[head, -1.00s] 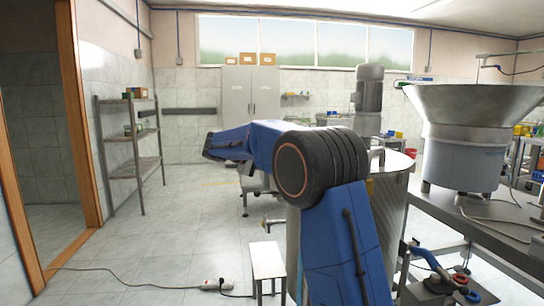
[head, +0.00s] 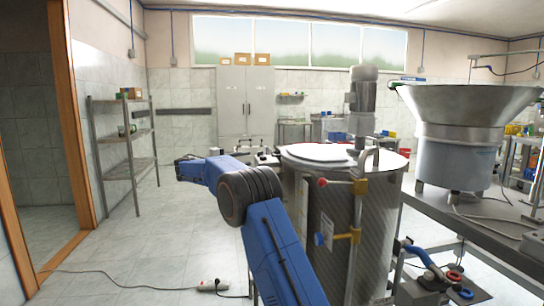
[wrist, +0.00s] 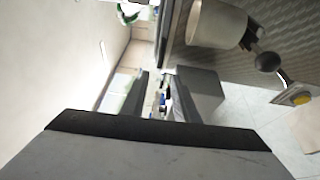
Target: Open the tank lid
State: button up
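The tank (head: 375,225) is a steel cylinder right of my arm in the head view. Its round lid (head: 320,153) lies flat on top, a pale disc that looks closed. A bent metal pipe (head: 375,157) stands at the top edge. A grey mixer motor (head: 362,100) rises behind the lid. My blue arm reaches away to the left of the tank. In the wrist view my gripper (wrist: 164,97) has its two dark fingers apart, with nothing held between them. Patterned metal (wrist: 225,60) and a dark round knob (wrist: 267,62) show beyond the fingers.
A large feeder bowl (head: 468,105) sits on a bench at the right. A metal shelf (head: 125,150) stands left. A cable and power strip (head: 213,285) lie on the floor.

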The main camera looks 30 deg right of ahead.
aim_at(273, 153)
jog(key=d, duration=0.5)
jog(key=w+d, duration=0.1)
jog(key=d, duration=0.9)
jog(key=shift+w+d+r, duration=0.1)
jog(key=shift+w+r, duration=0.1)
jog(key=shift+w, duration=0.15)
jog(key=shift+c, duration=0.4)
grip_shut()
